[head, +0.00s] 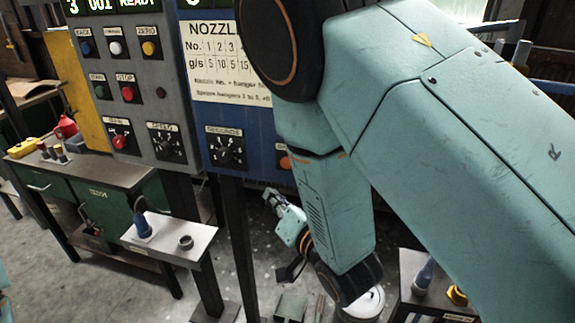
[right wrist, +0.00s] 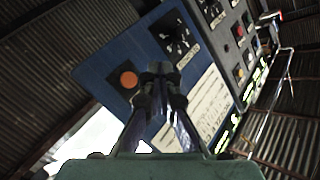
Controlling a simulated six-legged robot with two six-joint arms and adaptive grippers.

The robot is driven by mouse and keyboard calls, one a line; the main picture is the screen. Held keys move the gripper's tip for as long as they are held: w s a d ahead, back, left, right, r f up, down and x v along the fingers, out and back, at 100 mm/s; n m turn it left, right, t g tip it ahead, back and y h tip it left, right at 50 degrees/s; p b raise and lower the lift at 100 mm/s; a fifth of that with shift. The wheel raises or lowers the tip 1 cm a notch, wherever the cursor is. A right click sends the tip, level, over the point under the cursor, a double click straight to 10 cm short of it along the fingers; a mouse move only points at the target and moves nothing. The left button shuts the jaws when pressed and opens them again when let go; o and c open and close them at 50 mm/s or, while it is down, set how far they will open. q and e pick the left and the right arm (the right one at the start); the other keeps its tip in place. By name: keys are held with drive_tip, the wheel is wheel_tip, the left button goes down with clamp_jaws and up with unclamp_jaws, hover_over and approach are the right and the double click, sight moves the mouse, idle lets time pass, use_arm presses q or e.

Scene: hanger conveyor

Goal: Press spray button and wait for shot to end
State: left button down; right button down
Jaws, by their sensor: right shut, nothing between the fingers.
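An orange round button (right wrist: 128,79) sits on the blue panel (right wrist: 95,70) in the right wrist view, beside a black rotary knob (right wrist: 175,40). In the head view the orange button (head: 284,162) shows at the panel's lower edge, partly covered by my right arm. My right gripper (head: 270,195) is shut and empty, below the button in the head view. In the right wrist view its closed fingertips (right wrist: 160,70) are to the right of the button. I cannot tell the gap to the panel. My left gripper is out of view.
A grey panel (head: 162,95) with several coloured buttons and a display reading READY (head: 115,5) stands left of the blue panel. A small shelf (head: 170,235) holds a blue cone and a ring. A green workbench (head: 90,180) stands at left.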

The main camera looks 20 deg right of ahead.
sight(287, 164)
drive_tip(key=w+d, duration=0.1)
drive_tip(key=w, duration=0.1)
drive_tip(key=w+d+b, duration=0.1)
drive_tip(key=w, duration=0.1)
drive_tip(key=w+d+b, duration=0.1)
drive_tip(key=w+d, duration=0.1)
drive_tip(key=shift+w+d+r, duration=0.1)
drive_tip(key=shift+w+r, duration=0.05)
drive_tip(key=shift+w, duration=0.2)
idle(0.6)
drive_tip(key=shift+w+d, duration=0.15)
idle(0.4)
drive_tip(key=shift+w+d, duration=0.45)
drive_tip(key=shift+w, duration=0.25)
idle(1.3)
drive_tip(key=shift+s+a, duration=0.55)
drive_tip(key=shift+s, duration=0.25)
